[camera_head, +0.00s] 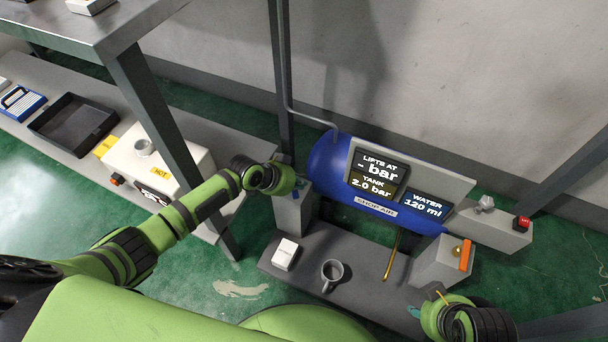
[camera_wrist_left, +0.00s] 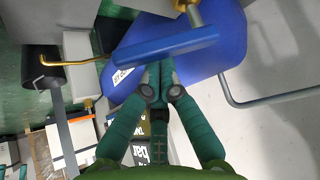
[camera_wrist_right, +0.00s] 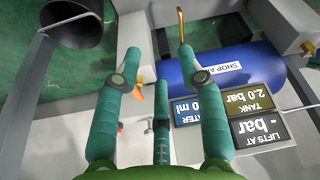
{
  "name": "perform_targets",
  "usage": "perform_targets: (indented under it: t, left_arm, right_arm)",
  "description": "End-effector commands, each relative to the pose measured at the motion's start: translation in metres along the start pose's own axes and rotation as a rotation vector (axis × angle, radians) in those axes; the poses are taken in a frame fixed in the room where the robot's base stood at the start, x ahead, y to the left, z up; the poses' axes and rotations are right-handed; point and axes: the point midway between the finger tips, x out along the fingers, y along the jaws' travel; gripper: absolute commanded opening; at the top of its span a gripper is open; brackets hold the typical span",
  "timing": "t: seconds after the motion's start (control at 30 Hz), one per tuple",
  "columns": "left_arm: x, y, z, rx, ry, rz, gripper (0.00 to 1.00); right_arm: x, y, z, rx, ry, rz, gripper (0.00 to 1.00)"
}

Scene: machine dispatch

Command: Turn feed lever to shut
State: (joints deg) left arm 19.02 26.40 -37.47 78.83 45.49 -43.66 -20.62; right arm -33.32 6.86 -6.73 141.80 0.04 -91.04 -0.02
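A blue lever (camera_head: 295,194) sits on the grey block left of the blue SHOP AIR tank (camera_head: 325,160). In the left wrist view the lever is a long blue bar (camera_wrist_left: 165,46) on a brass stem, lying across just beyond my fingers. My left gripper (camera_head: 300,184) is at this lever; its fingers (camera_wrist_left: 160,72) are together with nothing seen between them. Whether they touch the bar is unclear. An orange lever (camera_head: 466,254) stands on the right block. No label shows which is the feed lever. My right gripper (camera_head: 414,311) is low at right; its fingers (camera_wrist_right: 158,60) are apart and empty.
Displays (camera_head: 377,174) read "LIFTS AT - bar", "TANK 2.0 bar" and "WATER 120 ml". A red button (camera_head: 522,223) is far right. A table leg (camera_head: 165,130) stands beside my left arm.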

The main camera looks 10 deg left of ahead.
Motion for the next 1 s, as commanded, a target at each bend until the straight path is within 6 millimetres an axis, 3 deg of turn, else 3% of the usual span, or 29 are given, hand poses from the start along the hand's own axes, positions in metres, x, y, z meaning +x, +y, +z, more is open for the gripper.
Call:
perform_targets:
  t: [0.4,1.0]
  left_arm:
    - [-0.011,-0.005,0.013,-0.001,-0.003,-0.001,0.00]
    - [-0.016,-0.013,0.021,0.000,-0.004,-0.003,0.00]
  right_arm:
    - [0.042,-0.003,-0.001,-0.004,-0.014,-0.006,0.40]
    - [0.054,-0.003,0.002,-0.005,-0.018,-0.006,0.40]
